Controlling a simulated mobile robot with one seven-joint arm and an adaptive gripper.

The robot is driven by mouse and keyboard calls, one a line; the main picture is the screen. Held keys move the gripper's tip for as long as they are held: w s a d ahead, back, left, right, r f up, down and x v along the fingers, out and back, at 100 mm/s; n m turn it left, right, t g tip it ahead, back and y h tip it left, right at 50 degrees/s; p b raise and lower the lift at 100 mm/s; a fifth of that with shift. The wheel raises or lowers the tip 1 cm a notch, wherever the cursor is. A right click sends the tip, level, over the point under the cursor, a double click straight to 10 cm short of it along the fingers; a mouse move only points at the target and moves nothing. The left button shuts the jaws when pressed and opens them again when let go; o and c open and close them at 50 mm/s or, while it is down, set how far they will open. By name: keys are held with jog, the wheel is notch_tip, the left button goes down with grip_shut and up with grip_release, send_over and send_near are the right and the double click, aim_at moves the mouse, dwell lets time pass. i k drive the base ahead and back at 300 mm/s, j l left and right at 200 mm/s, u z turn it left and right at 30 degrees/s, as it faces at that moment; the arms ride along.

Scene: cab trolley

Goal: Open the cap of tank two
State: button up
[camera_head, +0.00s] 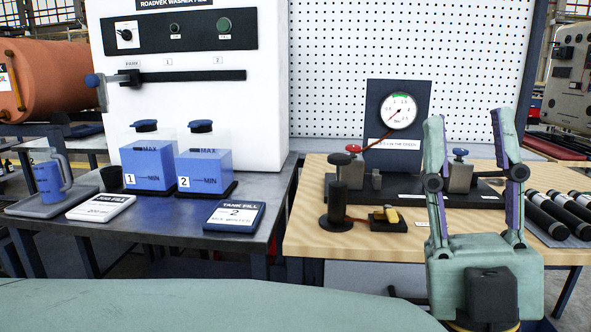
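Tank two (206,165) stands on the dark bench at left, a clear box with blue liquid and a "2" label. Its dark blue cap (201,126) sits on top and looks shut. Tank one (147,165) stands just left of it, with a similar dark cap (146,125). My gripper (475,130) is at the right, in front of the wooden table, well apart from both tanks. Its two fingers point up and are spread wide, with nothing held between them.
A blue jug (47,181) stands on a tray at the far left. A white scale (101,207) and a blue "Tank fill 2" sign (234,215) lie before the tanks. A gauge (398,111), a pump (337,200) and black cylinders (546,216) occupy the wooden table (300,235).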

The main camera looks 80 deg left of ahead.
aim_at(197, 123)
jog(key=u, duration=3.35)
